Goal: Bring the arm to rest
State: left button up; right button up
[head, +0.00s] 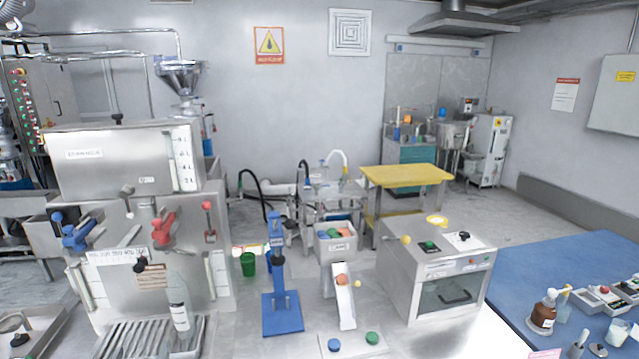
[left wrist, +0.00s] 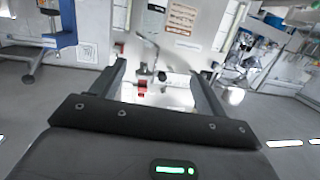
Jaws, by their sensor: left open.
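My left gripper (left wrist: 164,68) shows in the left wrist view. Its two dark fingers stand wide apart, with nothing held between them. Beyond the fingers is a pale panel (left wrist: 182,45) with a lever (left wrist: 148,42) and a small red part (left wrist: 142,88); the fingertips look clear of them, but the exact gap is hard to tell. I cannot make out the left gripper with certainty in the head view. My right gripper shows in neither view.
In the head view a steel machine (head: 120,165) with blue and red valves stands at the left. A blue stand (head: 281,312), a white chute (head: 345,303) and a steel box (head: 440,262) stand to its right. A blue table (head: 590,262) holds bottles at the right.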

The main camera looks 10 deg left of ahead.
pick_arm(q)
jog(key=s+d+f+m+g+h, duration=0.3)
jog(key=s+d+f+g, duration=0.3)
jog(key=s+d+f, duration=0.4)
jog(key=s+d+f+m+g+h, duration=0.35)
jog(key=s+d+f+g, duration=0.35)
jog(key=s, duration=0.5)
notch_tip(320, 180, down, 34)
jog(key=s+b, duration=0.2)
jog(key=b, duration=0.4)
jog(key=s+a+f+b, duration=0.1)
jog(key=s+f+b, duration=0.1)
jog(key=s+f, duration=0.6)
jog(key=s+a+f+g+b, duration=0.1)
jog(key=s+a+f+b, duration=0.1)
jog(key=s+f, duration=0.6)
notch_tip(320, 180, down, 3)
jog(key=shift+s+a, duration=0.15)
jog(key=shift+a, duration=0.1)
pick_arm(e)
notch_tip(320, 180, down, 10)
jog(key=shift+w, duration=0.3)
